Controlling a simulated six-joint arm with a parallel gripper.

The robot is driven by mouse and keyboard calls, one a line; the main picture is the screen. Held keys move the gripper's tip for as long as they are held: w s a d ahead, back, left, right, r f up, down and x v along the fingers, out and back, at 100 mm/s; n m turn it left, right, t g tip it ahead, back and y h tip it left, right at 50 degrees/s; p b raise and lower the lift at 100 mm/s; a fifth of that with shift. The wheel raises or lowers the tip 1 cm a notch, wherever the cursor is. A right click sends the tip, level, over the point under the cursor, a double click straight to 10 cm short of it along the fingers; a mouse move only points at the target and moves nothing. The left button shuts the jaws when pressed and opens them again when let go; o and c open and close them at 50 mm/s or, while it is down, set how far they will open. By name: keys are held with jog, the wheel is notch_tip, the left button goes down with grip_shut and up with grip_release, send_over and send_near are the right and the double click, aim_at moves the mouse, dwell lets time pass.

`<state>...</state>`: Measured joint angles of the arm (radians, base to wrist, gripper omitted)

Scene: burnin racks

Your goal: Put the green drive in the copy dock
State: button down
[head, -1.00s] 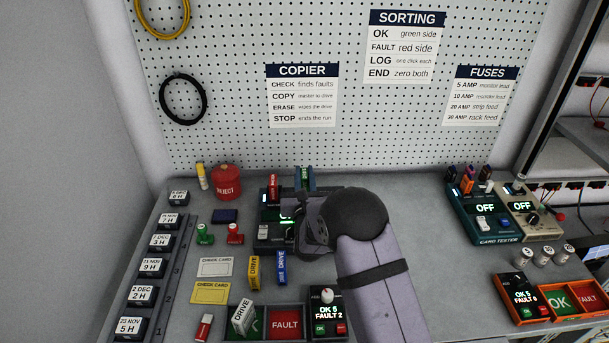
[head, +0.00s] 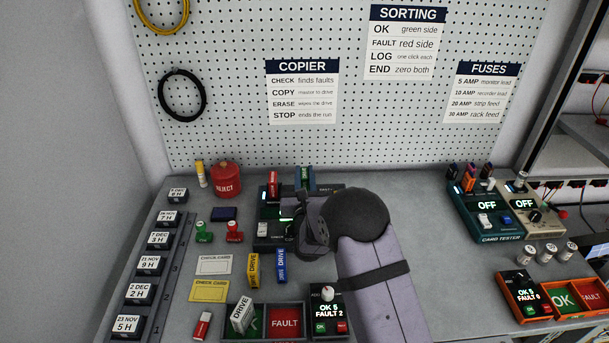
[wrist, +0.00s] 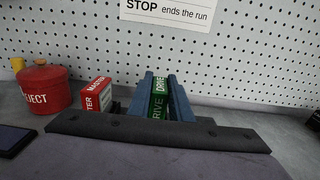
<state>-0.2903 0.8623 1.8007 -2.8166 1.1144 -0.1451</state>
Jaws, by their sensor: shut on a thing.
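The green drive (head: 305,176) is held between the blue fingers of my gripper (head: 305,170), at the back of the copier (head: 270,213). In the wrist view the green drive (wrist: 159,102) shows between the two fingers (wrist: 161,78), its DRIVE lettering facing me. My gripper is shut on it. The red master (head: 273,184) stands to its left; it also shows in the wrist view (wrist: 96,94). The dark gripper body covers much of the copier's right side, including the copy dock. I cannot tell whether the drive's lower end touches the dock.
A red reject can (head: 226,181) stands left of the copier. The pegboard (head: 230,90) rises close behind.

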jog(key=shift+f+b, duration=0.6)
jog(key=shift+b, duration=0.5)
dwell(2.0)
jog(key=c, duration=1.1)
grip_release()
jog(key=shift+r, duration=0.1)
jog(key=shift+r+p, duration=1.45)
jog(key=shift+r, duration=1.9)
